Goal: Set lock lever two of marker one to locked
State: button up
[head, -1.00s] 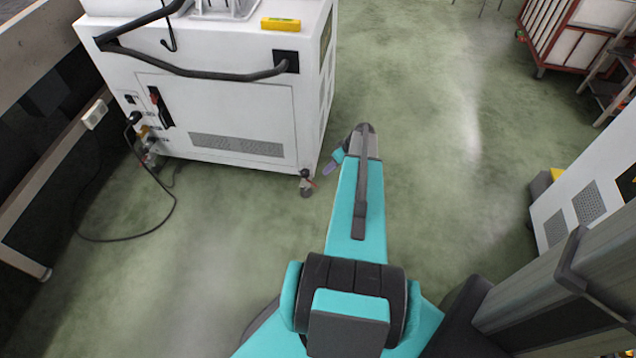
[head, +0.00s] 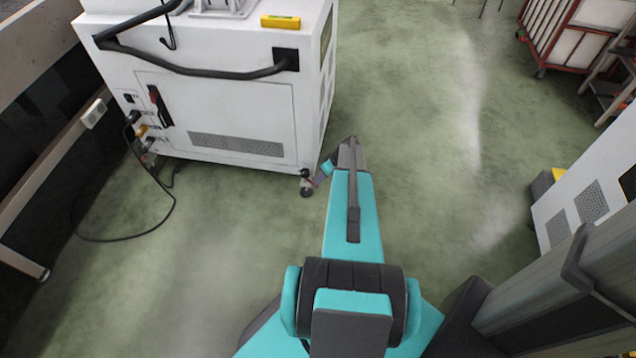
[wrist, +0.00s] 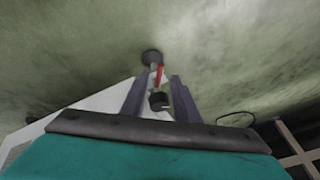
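The white wheeled cabinet (head: 225,110), which seems to be marker one, stands at the upper left in the head view. A caster (head: 306,191) with a small red lever is under its near right corner. In the wrist view the red lever (wrist: 159,72) stands between two dark round caster parts (wrist: 151,57). My gripper (wrist: 158,82) is open, with its purple-grey fingers on either side of the caster and lever. I cannot tell whether either finger touches them. In the head view the gripper (head: 319,180) is small beside the caster. The lever's lock state is unclear.
A black cable (head: 150,225) lies on the floor at left, near a bench (head: 60,150). A red-framed cart (head: 560,35) is at upper right. Another white cabinet (head: 590,200) stands at right. The green floor between is clear.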

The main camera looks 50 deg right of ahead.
jog(key=shift+x, duration=2.15)
jog(key=shift+c, duration=0.3)
grip_shut()
jog(key=shift+d, duration=0.1)
